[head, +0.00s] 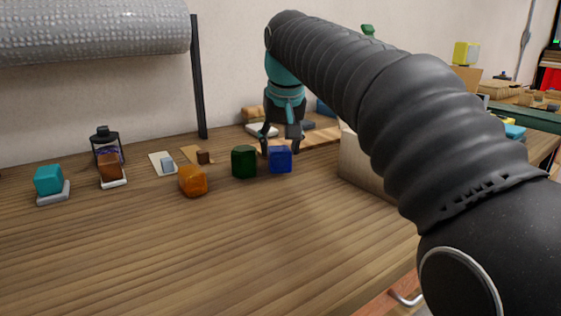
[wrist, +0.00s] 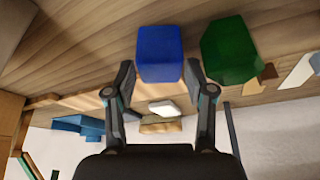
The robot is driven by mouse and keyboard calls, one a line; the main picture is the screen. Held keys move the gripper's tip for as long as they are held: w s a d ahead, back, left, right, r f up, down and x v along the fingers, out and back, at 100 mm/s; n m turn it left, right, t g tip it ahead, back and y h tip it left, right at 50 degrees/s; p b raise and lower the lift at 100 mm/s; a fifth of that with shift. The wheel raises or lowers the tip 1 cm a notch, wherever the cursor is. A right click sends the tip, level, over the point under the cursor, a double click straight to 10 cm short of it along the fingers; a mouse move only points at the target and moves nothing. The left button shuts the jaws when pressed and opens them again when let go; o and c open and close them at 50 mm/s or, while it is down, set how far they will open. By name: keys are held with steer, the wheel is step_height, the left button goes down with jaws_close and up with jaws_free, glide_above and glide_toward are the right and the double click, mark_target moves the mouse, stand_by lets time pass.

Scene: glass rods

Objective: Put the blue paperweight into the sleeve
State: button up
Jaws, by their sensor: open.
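The blue paperweight (head: 280,159) is a cube-like glass block standing on the wooden table, just right of a dark green block (head: 244,161). My gripper (head: 283,146) is at the blue paperweight, with its fingers pointing down. In the wrist view the blue paperweight (wrist: 160,52) lies between and just beyond the two open fingertips (wrist: 160,78), with a gap on each side. The green block (wrist: 229,50) is close beside the right finger. A pale box-like thing (head: 362,165) stands right of the paperweight, partly hidden by my arm; I cannot tell if it is the sleeve.
An orange block (head: 193,180), a teal block (head: 48,180) and a brown block (head: 110,168) stand to the left, near a dark bottle (head: 105,146). A bubble-wrap roll (head: 95,30) hangs at the back left by a black post (head: 199,80). The table front is clear.

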steer(key=shift+x, duration=1.05)
jaws_close()
